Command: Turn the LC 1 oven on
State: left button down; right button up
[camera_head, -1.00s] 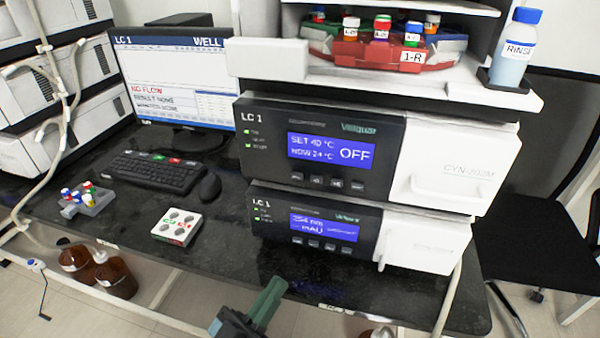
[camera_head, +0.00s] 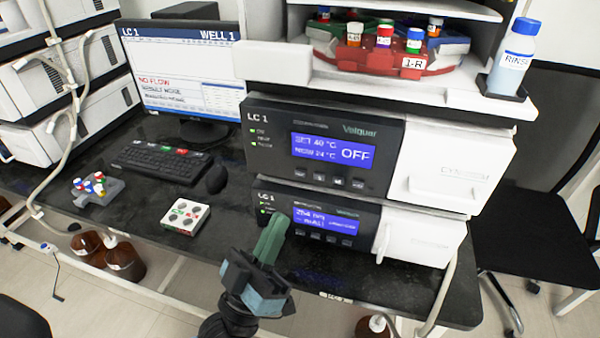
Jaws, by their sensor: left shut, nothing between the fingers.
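The LC 1 oven (camera_head: 262,140) is the upper unit of the stack, with a dark front panel and a white door. Its blue display (camera_head: 333,150) reads SET 40 °C, NOW 24 °C and OFF. A row of small buttons (camera_head: 325,181) sits below the display. My left gripper (camera_head: 272,238) is shut and empty, its green fingers pointing up in front of the lower unit's left part, below the oven. My right gripper is not in view.
A second LC 1 unit (camera_head: 370,250) with a blue display sits under the oven. A monitor (camera_head: 185,75), keyboard (camera_head: 158,160), mouse (camera_head: 216,179) and white knob box (camera_head: 185,216) stand to the left. A rinse bottle (camera_head: 510,65) stands at upper right.

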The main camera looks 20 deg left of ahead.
aim_at(300, 173)
pick_arm(q)
jog(key=w+b, duration=0.1)
jog(key=w, duration=0.7)
jog(key=shift+b, duration=0.3)
dwell(0.3)
jog(key=shift+w, duration=0.15)
dwell(1.4)
jog(key=shift+w, duration=0.3)
jog(key=shift+w, duration=0.4)
dwell(0.7)
dwell(0.3)
jog(key=shift+s, duration=0.85)
